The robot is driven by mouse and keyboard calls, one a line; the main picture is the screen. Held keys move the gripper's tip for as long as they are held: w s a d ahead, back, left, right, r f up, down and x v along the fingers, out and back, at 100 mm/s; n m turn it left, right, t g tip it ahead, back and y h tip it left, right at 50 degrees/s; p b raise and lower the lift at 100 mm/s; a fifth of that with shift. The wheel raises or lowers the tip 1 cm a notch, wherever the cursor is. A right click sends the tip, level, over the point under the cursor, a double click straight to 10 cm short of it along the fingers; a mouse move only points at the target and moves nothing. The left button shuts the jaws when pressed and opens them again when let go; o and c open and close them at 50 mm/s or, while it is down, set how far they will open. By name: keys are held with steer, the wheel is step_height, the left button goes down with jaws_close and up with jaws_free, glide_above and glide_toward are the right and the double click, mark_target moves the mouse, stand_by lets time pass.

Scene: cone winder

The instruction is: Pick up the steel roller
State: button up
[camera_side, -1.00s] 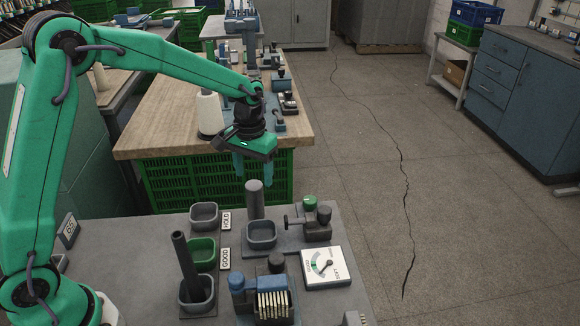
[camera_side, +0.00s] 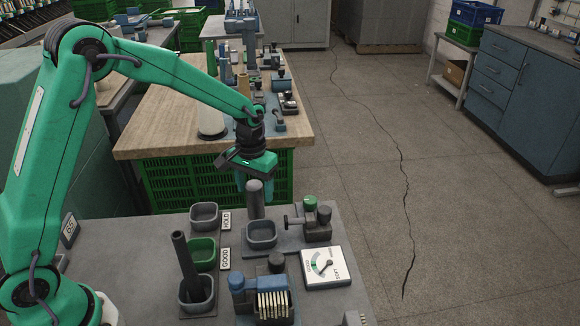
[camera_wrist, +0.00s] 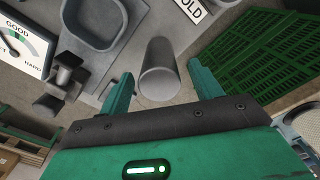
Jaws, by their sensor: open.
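The steel roller (camera_side: 255,202) is a plain grey cylinder standing upright near the back edge of the grey work table, behind a grey square tray (camera_side: 262,234). In the wrist view the roller (camera_wrist: 158,70) shows its round end between my two teal fingers. My gripper (camera_side: 247,186) is open and empty, just above the roller's top in the side view. In the wrist view my gripper (camera_wrist: 160,72) has a finger on each side of the roller, with gaps visible. I cannot tell whether the fingertips are below the roller's top.
A dark tube (camera_side: 185,255) leans in a grey cup left of the roller. A green tray (camera_side: 201,251), a valve-like fixture (camera_side: 308,222) and a white dial gauge (camera_side: 326,266) stand nearby. A green crate (camera_side: 190,185) sits under the wooden bench (camera_side: 170,130) behind.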

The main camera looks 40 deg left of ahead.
steer(key=shift+f, duration=1.45)
steer(key=shift+c, duration=0.4)
steer(key=c, duration=1.2)
steer(key=shift+o, duration=0.2)
steer(key=shift+r, duration=0.1)
steer(key=shift+r, duration=0.8)
step_height(320, 180, up, 2)
steer(key=shift+r, duration=0.2)
steer(key=s+d+r, duration=0.6)
steer(key=d+r, duration=0.1)
steer(key=d, duration=0.2)
steer(key=shift+s+d, duration=0.35)
